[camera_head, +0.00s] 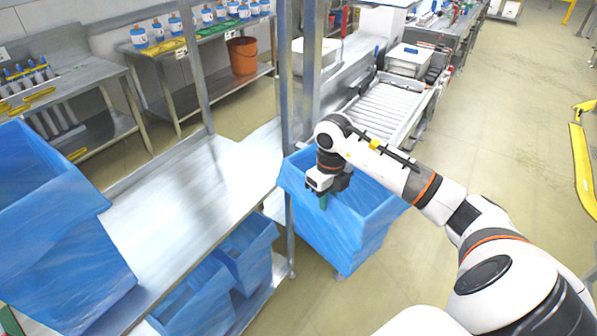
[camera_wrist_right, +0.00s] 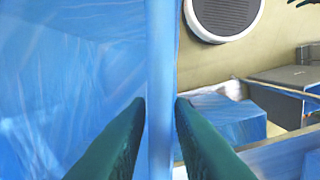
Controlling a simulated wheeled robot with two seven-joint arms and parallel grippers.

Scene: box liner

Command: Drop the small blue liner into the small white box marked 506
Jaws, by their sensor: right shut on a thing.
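A blue liner (camera_head: 345,225), an open-topped bag shape, hangs from my right gripper (camera_head: 324,200) to the right of the metal table's post. My right gripper is shut on its rim; in the right wrist view the green fingers (camera_wrist_right: 160,115) stand on either side of the liner's edge (camera_wrist_right: 161,60). A white box (camera_head: 408,62) stands beyond the roller conveyor, and another white box (camera_head: 318,58) is partly hidden behind the posts. I cannot read a 506 mark on either. My left gripper is not in view.
A large blue liner (camera_head: 60,240) stands on the metal table (camera_head: 185,205) at left. More blue liners (camera_head: 245,252) sit on the shelf below. Upright metal posts (camera_head: 287,100) rise close to the held liner. The roller conveyor (camera_head: 385,105) is bare. Open floor lies right.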

